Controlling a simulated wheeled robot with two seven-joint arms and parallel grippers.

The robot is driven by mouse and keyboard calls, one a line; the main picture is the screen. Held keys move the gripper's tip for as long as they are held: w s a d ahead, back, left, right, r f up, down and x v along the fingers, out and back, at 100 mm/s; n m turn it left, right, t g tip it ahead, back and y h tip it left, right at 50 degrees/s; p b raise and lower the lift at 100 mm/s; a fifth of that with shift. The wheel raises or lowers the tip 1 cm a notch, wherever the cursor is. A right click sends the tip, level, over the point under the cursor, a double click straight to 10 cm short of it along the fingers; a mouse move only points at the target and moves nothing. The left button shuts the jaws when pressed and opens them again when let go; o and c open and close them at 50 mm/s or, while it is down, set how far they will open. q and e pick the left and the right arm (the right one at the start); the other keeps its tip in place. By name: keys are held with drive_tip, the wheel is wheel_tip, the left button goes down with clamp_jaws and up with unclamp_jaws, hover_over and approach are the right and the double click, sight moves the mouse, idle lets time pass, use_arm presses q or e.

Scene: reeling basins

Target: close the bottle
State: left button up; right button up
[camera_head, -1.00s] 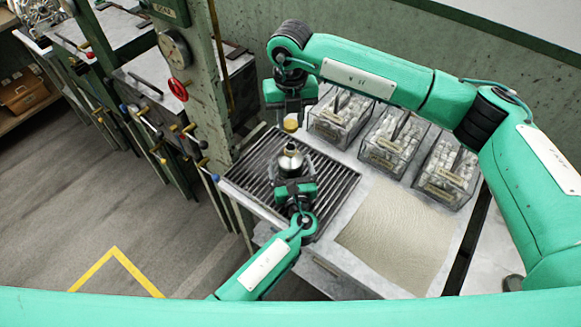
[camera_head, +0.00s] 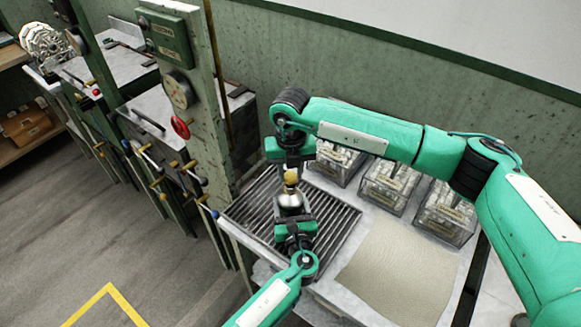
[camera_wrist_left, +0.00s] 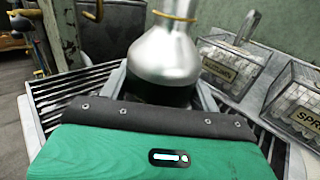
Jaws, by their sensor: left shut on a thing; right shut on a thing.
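A silver metal bottle (camera_head: 289,201) stands upright over the slatted rack in the head view. My left gripper (camera_head: 291,213) is shut around its body from the near side. In the left wrist view the bottle's shoulder and neck (camera_wrist_left: 166,56) rise beyond the gripper, with a thin gold ring around the neck; its top is cut off. A yellow cap (camera_head: 291,177) sits right at the bottle's mouth in the head view. My right gripper (camera_head: 292,166) is shut on the cap from above. I cannot tell whether the cap touches the mouth.
The dark slatted rack (camera_head: 336,222) lies under both grippers. Clear boxes of white pieces (camera_head: 391,186) stand behind to the right. A beige mat (camera_head: 398,272) lies at the right front. A green post with a red handwheel (camera_head: 180,127) stands close on the left.

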idle(0.4)
drive_tip(key=shift+f, duration=0.9)
drive_tip(key=shift+f, duration=0.55)
